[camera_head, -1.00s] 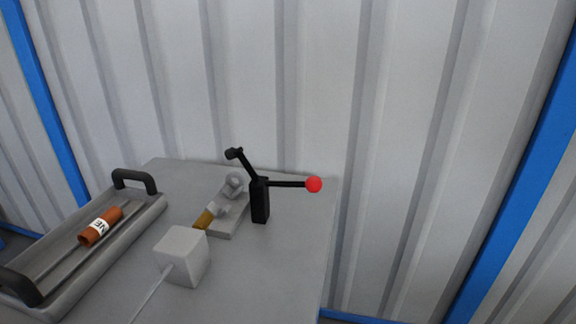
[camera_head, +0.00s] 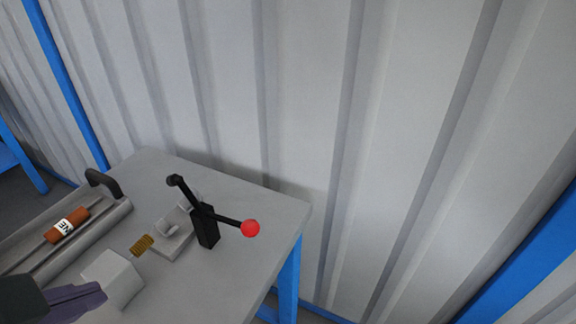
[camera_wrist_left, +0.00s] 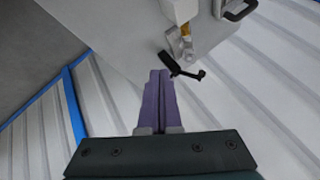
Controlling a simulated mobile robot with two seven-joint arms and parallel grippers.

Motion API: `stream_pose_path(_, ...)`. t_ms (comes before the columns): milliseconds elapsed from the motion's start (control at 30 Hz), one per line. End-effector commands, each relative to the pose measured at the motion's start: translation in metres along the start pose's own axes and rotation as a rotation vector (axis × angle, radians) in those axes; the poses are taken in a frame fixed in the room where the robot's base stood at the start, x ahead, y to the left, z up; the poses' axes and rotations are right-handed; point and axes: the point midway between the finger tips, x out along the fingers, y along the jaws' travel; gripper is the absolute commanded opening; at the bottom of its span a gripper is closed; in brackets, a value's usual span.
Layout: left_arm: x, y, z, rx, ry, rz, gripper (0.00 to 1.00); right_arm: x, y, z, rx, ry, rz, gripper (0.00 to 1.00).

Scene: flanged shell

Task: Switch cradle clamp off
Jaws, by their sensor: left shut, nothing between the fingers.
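The cradle clamp stands near the right end of the grey table (camera_head: 262,215). It has a black upright post (camera_head: 206,230), a black arm reaching up and left, and a lever ending in a red ball (camera_head: 250,228). A grey cradle (camera_head: 175,228) sits just left of the post. My left gripper (camera_head: 98,292) enters at the lower left of the head view, beside a pale block. Its purple fingers (camera_wrist_left: 159,76) are shut and empty. In the left wrist view the black clamp parts (camera_wrist_left: 180,66) appear just beyond the fingertips, apart from them. My right gripper is not in view.
A pale block (camera_head: 113,275) stands in front of the cradle, near a brass threaded piece (camera_head: 142,245). A corrugated wall rises behind the table.

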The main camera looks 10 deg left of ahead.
Motion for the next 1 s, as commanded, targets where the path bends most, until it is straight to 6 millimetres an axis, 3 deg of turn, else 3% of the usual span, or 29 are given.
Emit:
stream_pose_path(33, 0.025, 0.003, 0.007, 0.099, 0.027, -0.049, 0.00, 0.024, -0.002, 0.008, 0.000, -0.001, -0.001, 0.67)
stream_pose_path(167, 0.063, -0.006, 0.005, 0.414, 0.103, -0.207, 0.00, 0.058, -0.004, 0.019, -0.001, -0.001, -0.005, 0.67)
stream_pose_path(300, 0.104, -0.007, 0.001, 0.849, 0.159, -0.431, 0.00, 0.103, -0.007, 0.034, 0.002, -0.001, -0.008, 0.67)
stream_pose_path(500, 0.144, 0.014, -0.010, 1.505, 0.174, -0.808, 0.00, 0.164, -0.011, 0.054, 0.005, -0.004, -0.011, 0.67)
stream_pose_path(700, 0.160, 0.047, -0.017, 1.939, 0.142, -1.121, 0.00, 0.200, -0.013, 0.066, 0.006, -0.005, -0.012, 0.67)
stream_pose_path(800, 0.161, 0.057, -0.018, 2.050, 0.127, -1.218, 0.00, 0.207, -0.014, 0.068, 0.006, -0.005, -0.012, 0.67)
stream_pose_path(1000, 0.158, 0.063, -0.020, 2.114, 0.115, -1.283, 0.00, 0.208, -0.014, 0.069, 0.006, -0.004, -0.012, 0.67)
